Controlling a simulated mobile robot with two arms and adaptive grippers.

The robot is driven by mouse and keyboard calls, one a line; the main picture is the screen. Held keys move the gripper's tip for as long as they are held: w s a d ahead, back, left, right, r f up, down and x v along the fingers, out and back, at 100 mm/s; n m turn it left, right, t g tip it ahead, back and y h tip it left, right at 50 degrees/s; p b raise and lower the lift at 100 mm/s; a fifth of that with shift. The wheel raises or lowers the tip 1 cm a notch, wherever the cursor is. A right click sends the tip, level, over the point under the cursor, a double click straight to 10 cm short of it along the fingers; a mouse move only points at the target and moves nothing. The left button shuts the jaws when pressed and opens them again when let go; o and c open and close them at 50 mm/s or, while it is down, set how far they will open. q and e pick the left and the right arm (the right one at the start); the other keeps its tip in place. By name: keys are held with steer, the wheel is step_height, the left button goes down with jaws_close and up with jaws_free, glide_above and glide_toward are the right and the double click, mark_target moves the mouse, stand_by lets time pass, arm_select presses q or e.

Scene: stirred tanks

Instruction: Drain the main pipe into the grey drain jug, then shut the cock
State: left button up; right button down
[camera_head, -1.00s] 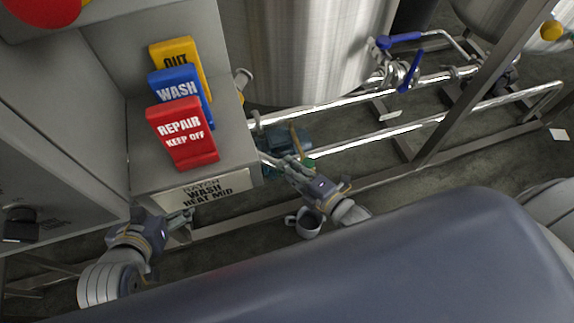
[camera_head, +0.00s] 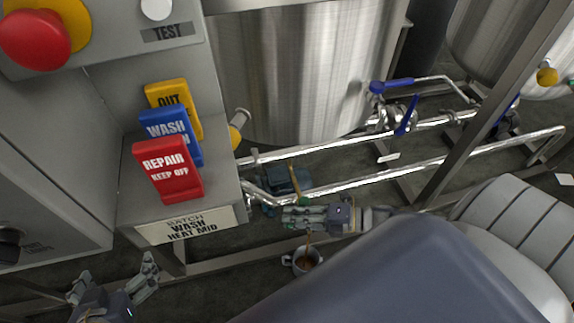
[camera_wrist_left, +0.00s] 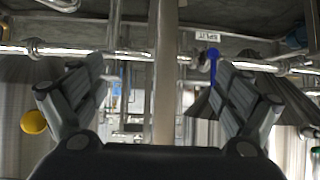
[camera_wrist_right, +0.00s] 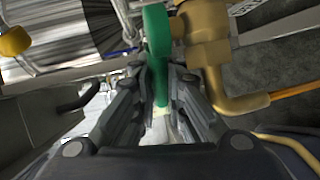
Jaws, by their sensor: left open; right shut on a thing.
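The brass cock (camera_wrist_right: 205,45) with its green lever (camera_wrist_right: 157,50) shows large in the right wrist view. My right gripper (camera_head: 285,215) is shut on the lever, which lies between its fingers in the right wrist view (camera_wrist_right: 165,105). A brown stream (camera_head: 308,242) falls below the gripper into the grey drain jug (camera_head: 297,272) on the floor, and brown liquid shows inside the jug. A stream also leaves the brass spout in the right wrist view (camera_wrist_right: 292,90). The main pipe (camera_head: 350,147) runs behind. My left gripper (camera_head: 115,280) is open and empty at the lower left.
A control cabinet with red (camera_head: 168,168), blue (camera_head: 170,135) and yellow (camera_head: 175,100) signs stands at the left. A blue-handled valve (camera_head: 400,115) sits on the pipework below a steel tank (camera_head: 300,70). A frame rail crosses the floor near the jug.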

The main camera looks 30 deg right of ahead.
steer(key=shift+s+d+f+n+g+y+b, duration=0.15)
steer(key=shift+s+n+g+y+b, duration=0.15)
steer(key=shift+n+g+y+b, duration=0.4)
arm_select(q)
steer(key=w+d+r+t+h, duration=0.1)
steer(key=w+r+t, duration=0.2)
steer(key=r, duration=0.2)
steer(key=shift+w+d+r+t, duration=0.3)
steer(key=shift+w+d, duration=0.1)
arm_select(e)
steer(key=shift+s, duration=0.1)
steer(key=c, duration=1.6)
jaws_free()
arm_select(q)
steer(key=shift+s, duration=0.1)
steer(key=shift+f, duration=0.1)
arm_select(e)
steer(key=shift+s+d, duration=0.1)
steer(key=shift+d, duration=0.05)
